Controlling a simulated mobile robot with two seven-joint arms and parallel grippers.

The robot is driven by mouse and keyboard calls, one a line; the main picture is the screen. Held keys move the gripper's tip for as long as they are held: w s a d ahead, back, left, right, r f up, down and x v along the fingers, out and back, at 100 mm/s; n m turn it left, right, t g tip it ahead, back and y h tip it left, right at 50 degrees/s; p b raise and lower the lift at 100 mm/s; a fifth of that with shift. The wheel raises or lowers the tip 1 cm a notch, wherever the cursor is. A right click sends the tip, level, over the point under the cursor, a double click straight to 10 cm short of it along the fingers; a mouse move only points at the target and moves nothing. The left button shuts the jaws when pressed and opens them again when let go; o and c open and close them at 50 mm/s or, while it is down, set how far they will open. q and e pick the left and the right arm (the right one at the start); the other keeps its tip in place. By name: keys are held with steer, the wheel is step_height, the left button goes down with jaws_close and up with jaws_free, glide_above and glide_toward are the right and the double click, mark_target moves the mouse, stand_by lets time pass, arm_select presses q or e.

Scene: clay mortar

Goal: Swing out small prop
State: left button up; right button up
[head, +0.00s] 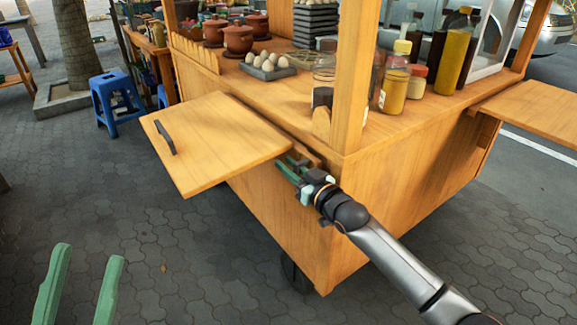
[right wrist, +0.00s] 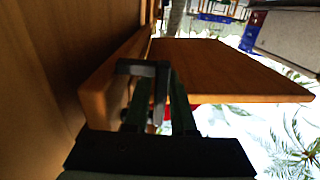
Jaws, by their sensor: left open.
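The small prop is a narrow wooden piece (head: 303,152) against the cart's side, just below the raised fold-out shelf (head: 218,140). In the right wrist view the prop (right wrist: 100,92) carries a dark handle (right wrist: 143,68), and the shelf (right wrist: 230,72) spreads beyond it. My right gripper (head: 285,166) is at the prop, under the shelf's inner corner. In the right wrist view its fingers (right wrist: 163,85) lie on either side of one leg of the handle; whether they press on it cannot be told. My left gripper (head: 89,252) is open and empty over the pavement, away from the cart.
The wooden cart (head: 400,205) carries bottles (head: 395,85), a tray of eggs (head: 267,68) and clay pots (head: 238,40). The shelf has a dark handle (head: 165,138) near its outer edge. A blue stool (head: 117,100) stands behind. The pavement at lower left is clear.

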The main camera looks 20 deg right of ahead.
jaws_close()
stand_by(1.0)
